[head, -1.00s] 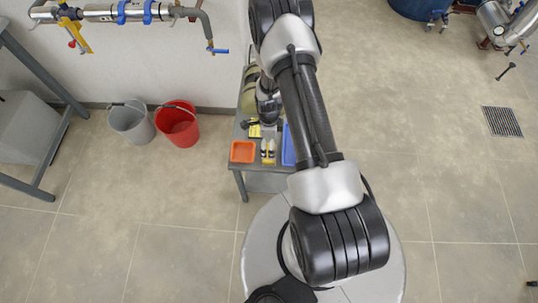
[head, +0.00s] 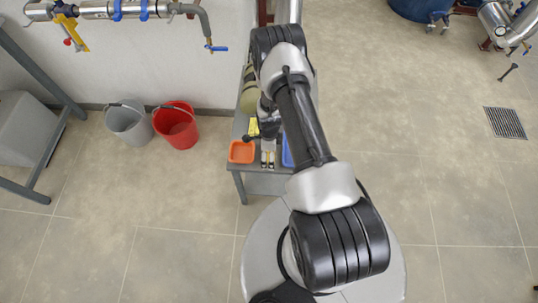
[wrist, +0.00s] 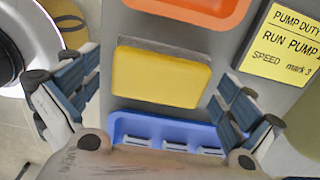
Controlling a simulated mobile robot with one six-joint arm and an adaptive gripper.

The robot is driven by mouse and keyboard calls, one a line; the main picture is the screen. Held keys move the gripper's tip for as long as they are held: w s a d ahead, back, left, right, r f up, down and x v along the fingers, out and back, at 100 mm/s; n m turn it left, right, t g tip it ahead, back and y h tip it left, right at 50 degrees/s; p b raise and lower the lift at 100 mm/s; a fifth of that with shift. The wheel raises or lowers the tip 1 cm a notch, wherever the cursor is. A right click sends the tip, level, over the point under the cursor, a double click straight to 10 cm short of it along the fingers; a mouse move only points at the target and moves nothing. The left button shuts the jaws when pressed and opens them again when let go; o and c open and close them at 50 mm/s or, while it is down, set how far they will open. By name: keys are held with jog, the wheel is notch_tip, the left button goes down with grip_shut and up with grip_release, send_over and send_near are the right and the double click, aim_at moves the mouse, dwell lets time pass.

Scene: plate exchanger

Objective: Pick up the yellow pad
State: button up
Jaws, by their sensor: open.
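The yellow pad (wrist: 160,77) lies on the grey table in the wrist view, with a grey layer along its far edge. My gripper (wrist: 155,85) is open, with one finger to the left of the pad and the other to its right. No contact with the pad shows. In the head view my gripper (head: 268,155) is over the front part of the small table (head: 262,182), and the pad cannot be made out there.
An orange tray (head: 241,152) and a blue tray (head: 287,152) stand on either side of my gripper. A yellow sign with black writing (wrist: 284,40) lies near the pad. A red bucket (head: 176,126) and a grey bucket (head: 129,123) stand on the floor to the left.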

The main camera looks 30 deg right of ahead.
jog(key=c, duration=1.1)
jog(key=shift+r, duration=0.1)
